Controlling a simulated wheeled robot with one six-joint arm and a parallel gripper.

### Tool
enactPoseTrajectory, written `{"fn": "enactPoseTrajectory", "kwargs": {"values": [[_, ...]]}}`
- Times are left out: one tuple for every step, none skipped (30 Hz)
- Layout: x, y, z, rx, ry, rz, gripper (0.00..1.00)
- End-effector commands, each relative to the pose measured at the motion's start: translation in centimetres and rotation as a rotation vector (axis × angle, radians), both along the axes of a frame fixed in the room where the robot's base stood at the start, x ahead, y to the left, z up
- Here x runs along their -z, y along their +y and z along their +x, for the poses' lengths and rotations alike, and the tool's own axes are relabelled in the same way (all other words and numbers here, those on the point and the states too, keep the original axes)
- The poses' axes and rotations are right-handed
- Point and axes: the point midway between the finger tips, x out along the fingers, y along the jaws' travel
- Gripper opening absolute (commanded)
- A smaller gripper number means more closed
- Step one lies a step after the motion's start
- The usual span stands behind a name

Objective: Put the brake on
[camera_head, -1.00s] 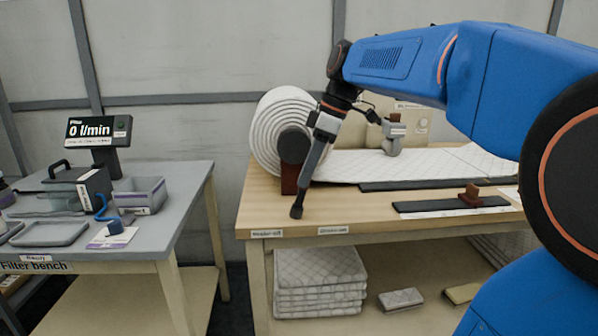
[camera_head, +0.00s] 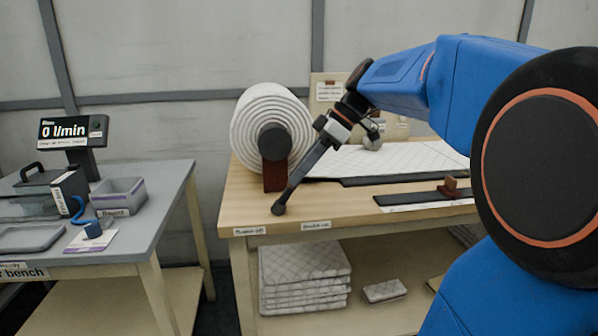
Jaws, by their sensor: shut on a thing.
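The brake lever is a long dark grey bar (camera_head: 303,170) that rises from a round dark pivot at the bench's front left. It leans up and to the right, in front of the white wadding roll (camera_head: 262,108). My gripper (camera_head: 332,132) is shut on the lever's upper end, and its jaws hide that end. The roll sits on a dark hub (camera_head: 273,142) over a reddish-brown support (camera_head: 275,176). Two white labels (camera_head: 249,231) (camera_head: 316,225) sit on the bench edge below the lever. Their small print is hard to read.
White quilted sheet (camera_head: 395,160) lies from the roll across the wooden bench (camera_head: 240,207). A grey fitting (camera_head: 372,135) stands on it. Dark strips (camera_head: 415,198) lie in front. At left, a grey bench carries a display (camera_head: 72,131) and a bin (camera_head: 119,195). Folded pads (camera_head: 303,280) are stacked below.

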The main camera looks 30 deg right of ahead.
Motion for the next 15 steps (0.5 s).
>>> {"fn": "enactPoseTrajectory", "kwargs": {"values": [[0.09,-0.07,0.00,0.001,0.002,0.000,0.00],[0.09,-0.07,0.00,0.001,0.002,0.000,0.00],[0.10,-0.07,0.00,0.001,0.002,0.000,0.00],[0.10,-0.07,0.00,0.001,0.002,-0.001,0.00],[0.11,-0.08,-0.01,0.001,0.003,-0.001,0.00],[0.12,-0.07,0.00,0.001,0.003,-0.001,0.00],[0.12,-0.08,-0.01,0.001,0.003,-0.001,0.00],[0.12,-0.08,-0.01,0.001,0.003,-0.001,0.25],[0.12,-0.08,-0.01,0.001,0.003,-0.001,0.34],[0.12,-0.07,0.00,0.001,0.003,-0.001,0.39],[0.12,-0.07,-0.01,0.001,0.003,-0.001,0.39],[0.11,-0.06,-0.01,0.001,0.003,-0.001,0.39],[0.10,-0.05,-0.01,0.001,0.003,-0.001,0.39],[0.09,-0.05,-0.02,0.001,0.003,-0.001,0.39],[0.09,-0.05,-0.01,0.001,0.003,-0.001,0.39]]}}
